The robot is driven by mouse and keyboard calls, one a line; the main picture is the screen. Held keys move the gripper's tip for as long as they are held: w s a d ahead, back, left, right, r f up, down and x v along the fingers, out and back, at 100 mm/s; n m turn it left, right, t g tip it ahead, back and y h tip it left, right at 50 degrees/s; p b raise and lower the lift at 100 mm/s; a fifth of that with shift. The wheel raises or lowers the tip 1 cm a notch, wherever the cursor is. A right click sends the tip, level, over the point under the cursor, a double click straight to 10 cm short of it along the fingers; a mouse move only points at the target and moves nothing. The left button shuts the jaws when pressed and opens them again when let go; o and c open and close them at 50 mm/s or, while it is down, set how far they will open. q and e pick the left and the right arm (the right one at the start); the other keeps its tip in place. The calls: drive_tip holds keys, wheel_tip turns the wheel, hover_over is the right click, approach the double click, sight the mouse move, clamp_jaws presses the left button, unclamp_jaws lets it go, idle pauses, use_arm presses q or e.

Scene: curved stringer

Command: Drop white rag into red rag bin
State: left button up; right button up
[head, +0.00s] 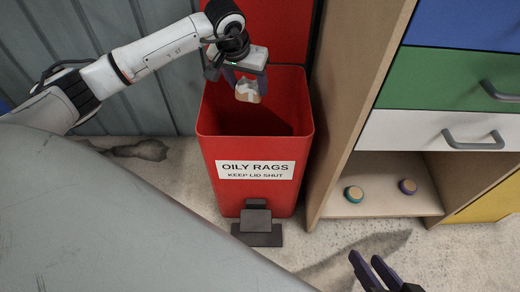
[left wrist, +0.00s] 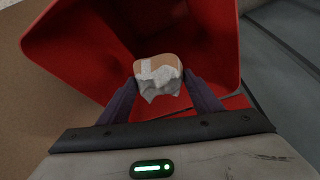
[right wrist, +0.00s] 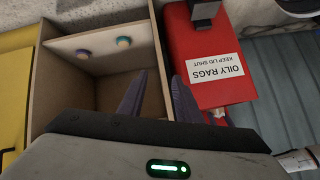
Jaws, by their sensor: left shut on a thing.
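The white rag (head: 248,86) is bunched around or against a tan block-like part, and both are held between the fingers of my left gripper (head: 246,84). In the left wrist view the rag (left wrist: 158,82) shows clearly between the two fingers, over the bin's opening. The red rag bin (head: 225,150) stands with its lid raised and a label reading OILY RAGS, KEEP LID SHUT. My left gripper is above the bin's open mouth. My right gripper (head: 375,270) is open and empty at the lower right, apart from the bin; its fingers also show in the right wrist view (right wrist: 155,95).
A wooden cabinet (head: 345,130) stands right of the bin, with blue, green and white drawers. Its open shelf holds two small round pieces, one teal-edged (head: 354,194) and one purple-edged (head: 407,186). A black pedal (head: 257,233) is at the bin's foot. A large grey surface fills the lower left.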

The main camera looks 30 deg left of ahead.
use_arm(q)
drive_tip(key=shift+f+b, duration=0.35)
drive_tip(key=shift+f, duration=0.4)
use_arm(e)
drive_tip(key=shift+w+a+r+t+y, duration=0.1)
drive_tip(key=shift+a+r+t+y, duration=0.25)
drive_tip(key=shift+r, duration=0.25)
use_arm(q)
drive_tip(key=o, duration=1)
